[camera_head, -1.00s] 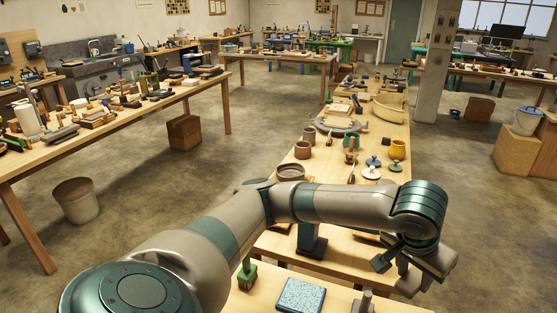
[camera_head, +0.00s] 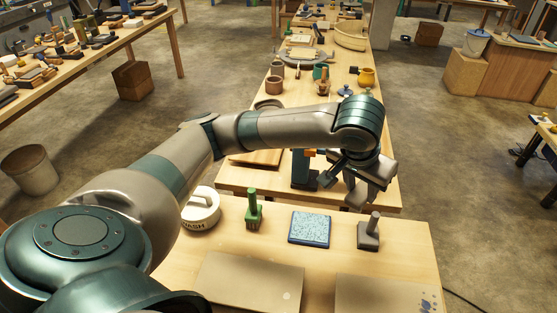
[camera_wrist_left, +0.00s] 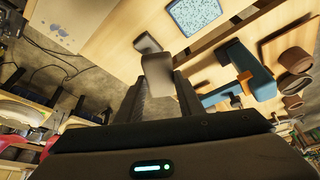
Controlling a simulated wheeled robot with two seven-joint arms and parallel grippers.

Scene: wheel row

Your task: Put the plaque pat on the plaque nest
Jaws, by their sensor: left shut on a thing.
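My left gripper (camera_head: 363,190) hangs over the gap between the near table and the workbench behind it. In the left wrist view its fingers (camera_wrist_left: 160,95) are shut on a small flat grey-beige piece, probably the plaque pat (camera_wrist_left: 157,70). In the head view the piece is hard to make out against the gripper. I cannot tell for sure which thing is the plaque nest. Two flat beige boards lie at the near table's front: a plain one (camera_head: 250,282) and one with blue marks (camera_head: 385,294), also in the wrist view (camera_wrist_left: 52,72). My right gripper is not in view.
On the near table stand a white lidded pot (camera_head: 201,212), a green-handled tool (camera_head: 253,211), a blue speckled pad (camera_head: 309,229) and a grey stamp-like block (camera_head: 369,236). A blue device (camera_head: 303,170) stands on the bench behind, with pots farther back.

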